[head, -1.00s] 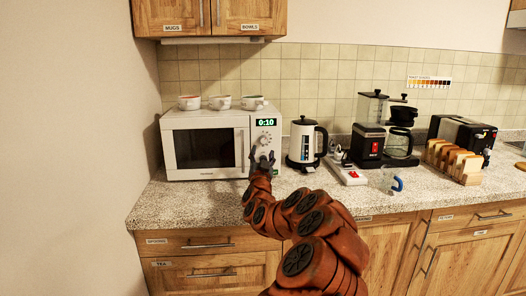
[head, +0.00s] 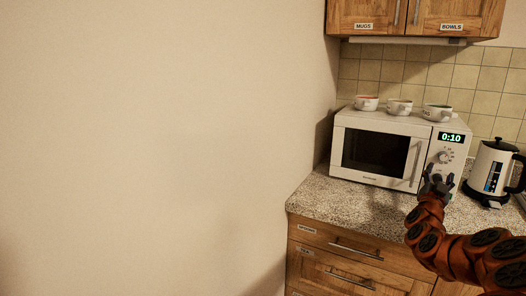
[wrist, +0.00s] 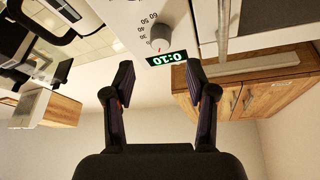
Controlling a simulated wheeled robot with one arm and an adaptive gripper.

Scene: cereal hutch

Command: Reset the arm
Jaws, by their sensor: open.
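My gripper (head: 438,182) is open and empty in front of the microwave's control panel, below its dial. In the wrist view my gripper (wrist: 162,95) has its two fingers spread apart, with nothing between them. The white microwave (head: 347,142) stands on the counter with its door shut. Its display (head: 451,137) reads 0:10 in green, and its dial (head: 444,156) is just under that. The display also shows upside down in the wrist view (wrist: 166,58), near the dial (wrist: 159,32). I cannot tell from these frames whether a fingertip touches the panel.
Several mugs (head: 399,106) stand on top of the microwave. A white and black kettle (head: 490,170) stands close to the right of my gripper. Wooden wall cabinets (head: 385,14) hang above. A speckled counter (head: 318,192) has drawers below. A bare wall (head: 150,140) fills the left.

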